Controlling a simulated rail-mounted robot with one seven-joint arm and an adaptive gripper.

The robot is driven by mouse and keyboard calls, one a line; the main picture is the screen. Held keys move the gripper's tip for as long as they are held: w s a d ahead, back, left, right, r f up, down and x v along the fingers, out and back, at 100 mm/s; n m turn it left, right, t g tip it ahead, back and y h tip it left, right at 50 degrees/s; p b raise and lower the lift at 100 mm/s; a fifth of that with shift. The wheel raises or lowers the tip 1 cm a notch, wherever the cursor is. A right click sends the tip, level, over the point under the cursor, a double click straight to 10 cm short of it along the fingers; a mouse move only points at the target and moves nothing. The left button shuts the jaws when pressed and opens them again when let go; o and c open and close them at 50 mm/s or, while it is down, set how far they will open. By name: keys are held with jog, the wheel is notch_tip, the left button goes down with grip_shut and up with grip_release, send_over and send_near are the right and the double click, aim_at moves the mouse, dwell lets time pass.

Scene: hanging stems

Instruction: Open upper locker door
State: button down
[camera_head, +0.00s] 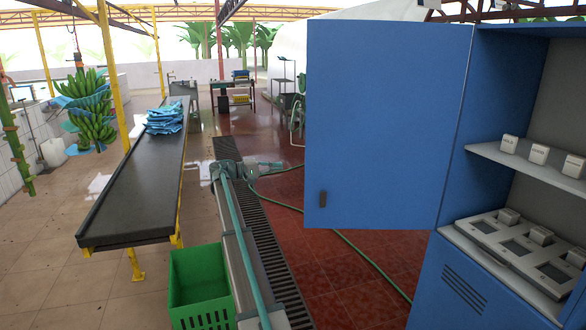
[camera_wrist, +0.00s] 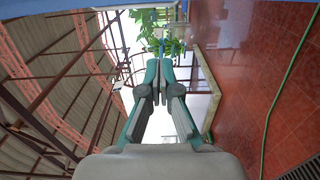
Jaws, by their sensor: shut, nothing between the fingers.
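The blue upper locker door (camera_head: 385,120) stands swung wide open to the left of the blue locker (camera_head: 505,110) in the head view. The upper compartment is exposed. My gripper (camera_wrist: 160,68) shows in the wrist view with its grey and teal fingers together and nothing between them. No part of the door is in its grasp. A blue surface fills the upper left edge of the wrist view; I cannot tell whether it is the door.
Small white boxes (camera_head: 539,154) stand on the locker shelf, with scales (camera_head: 510,245) below. A green crate (camera_head: 200,285) stands beside a long dark conveyor table (camera_head: 140,190) bearing blue bags (camera_head: 164,120). A green hose (camera_head: 345,240) crosses the red floor. Bananas (camera_head: 92,110) hang at left.

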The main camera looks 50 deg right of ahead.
jog(key=s+d+p, duration=0.4)
jog(key=s+d, duration=0.1)
jog(key=s, duration=0.2)
jog(key=shift+s+d, duration=0.2)
jog(key=shift+s, duration=0.1)
jog(key=shift+f, duration=0.1)
dwell(0.3)
